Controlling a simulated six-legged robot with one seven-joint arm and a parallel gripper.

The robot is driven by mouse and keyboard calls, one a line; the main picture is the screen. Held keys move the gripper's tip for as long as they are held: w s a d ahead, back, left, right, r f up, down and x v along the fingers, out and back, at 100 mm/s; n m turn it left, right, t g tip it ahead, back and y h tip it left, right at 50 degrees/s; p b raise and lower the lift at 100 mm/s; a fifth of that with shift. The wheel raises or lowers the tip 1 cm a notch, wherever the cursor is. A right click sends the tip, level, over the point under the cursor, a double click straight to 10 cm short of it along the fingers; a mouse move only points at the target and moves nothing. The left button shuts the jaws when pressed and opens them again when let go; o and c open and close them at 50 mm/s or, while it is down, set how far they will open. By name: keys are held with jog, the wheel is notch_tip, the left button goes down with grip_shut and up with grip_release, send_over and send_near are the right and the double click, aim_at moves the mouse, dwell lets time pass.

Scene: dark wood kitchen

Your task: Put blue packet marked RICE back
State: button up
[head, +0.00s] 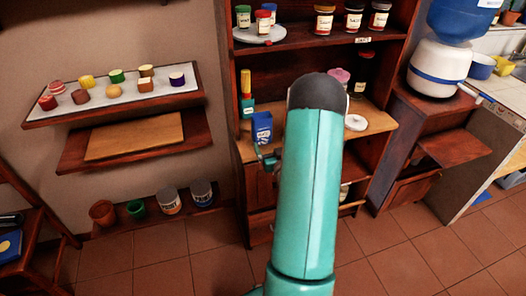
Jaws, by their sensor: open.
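A blue packet (262,129) with a white label stands upright near the left front of the wooden cabinet's middle shelf (375,118). The lettering is too small to read. My gripper (267,158) shows at the packet's lower edge, just in front of the shelf. It is open, and much of it is hidden behind my teal arm. I cannot tell whether its fingers touch the packet. A bottle with a yellow cap (246,84) and a teal box (248,107) stand behind and left of the packet.
A pink-lidded jar (339,78), a dark jar (363,69) and a white dish (355,122) are right of my arm. Jars stand on the upper shelf (300,38). Wall shelves with small pots (115,91) are at left. The tiled floor in front is clear.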

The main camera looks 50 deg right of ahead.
jog(key=w+a+r+n+g+y, duration=0.2)
jog(key=w+a+r, duration=0.1)
jog(key=a+r, duration=0.6)
jog(key=w+a+r+n+g+y, duration=0.1)
jog(key=w+a+r+g+y, duration=0.15)
jog(key=a+r, duration=0.65)
jog(key=s+a+r+n+g+y, duration=0.1)
jog(key=s+a+r+g+y, duration=0.1)
jog(key=s+a, duration=0.8)
jog(key=s+a+r+n+g+y, duration=0.2)
jog(key=s+a, duration=0.8)
jog(key=a, duration=0.5)
jog(key=shift+s+r+g, duration=0.35)
jog(key=shift+r+g, duration=0.05)
jog(key=shift+g, duration=0.35)
jog(key=shift+a+y, duration=0.1)
jog(key=shift+y, duration=0.15)
